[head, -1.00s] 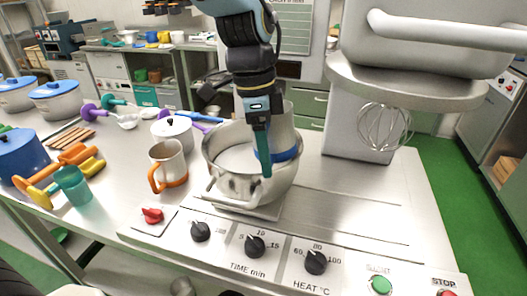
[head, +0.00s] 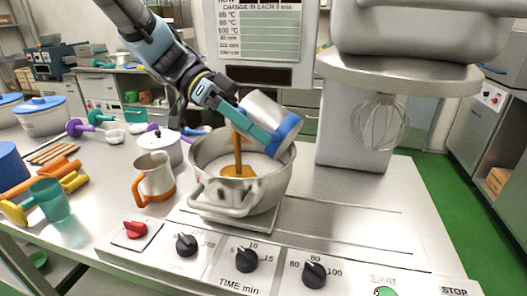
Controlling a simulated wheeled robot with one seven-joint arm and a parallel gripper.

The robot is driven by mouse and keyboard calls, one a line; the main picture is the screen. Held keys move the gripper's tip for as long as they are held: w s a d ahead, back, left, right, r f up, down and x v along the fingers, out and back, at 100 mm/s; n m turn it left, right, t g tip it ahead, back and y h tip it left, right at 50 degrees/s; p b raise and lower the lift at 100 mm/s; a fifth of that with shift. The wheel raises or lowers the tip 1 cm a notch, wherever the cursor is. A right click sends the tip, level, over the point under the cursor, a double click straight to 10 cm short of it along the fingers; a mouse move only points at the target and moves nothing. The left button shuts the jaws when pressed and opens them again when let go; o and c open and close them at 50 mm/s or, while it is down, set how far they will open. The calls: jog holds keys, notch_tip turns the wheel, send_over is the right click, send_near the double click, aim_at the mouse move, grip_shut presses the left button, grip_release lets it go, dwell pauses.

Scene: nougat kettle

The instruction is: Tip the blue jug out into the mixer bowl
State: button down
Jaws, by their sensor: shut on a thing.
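The blue jug (head: 266,112) is a pale metal vessel with a blue band at its base. The jug's handle is hidden by the gripper. The steel bowl stands upright on the mixer's front plate.
The mixer head with a wire whisk (head: 380,122) stands right of the bowl. An orange-handled jug (head: 154,178) and a lidded white pot (head: 160,147) stand to its left. A teal cup (head: 50,200) is farther left. Knobs line the front panel (head: 215,262).

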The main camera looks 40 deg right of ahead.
aim_at(247, 112)
jog(key=w+r+g, duration=0.1)
jog(key=r+g+h+b, duration=0.1)
jog(key=g, duration=0.1)
jog(key=w+r+g, duration=0.1)
jog(key=g, duration=0.1)
jog(key=shift+w+a+h+b, duration=0.3)
jog(key=shift+a+b, duration=0.05)
jog(key=shift+b, duration=0.05)
jog(key=w+a+r+g+h, duration=0.1)
jog(key=w+r+g+h, duration=0.1)
jog(key=w+r+g, duration=0.2)
jog(key=shift+w+a+g+p, duration=0.2)
jog(key=shift+w+g+p, duration=0.2)
jog(key=shift+g, duration=1.1)
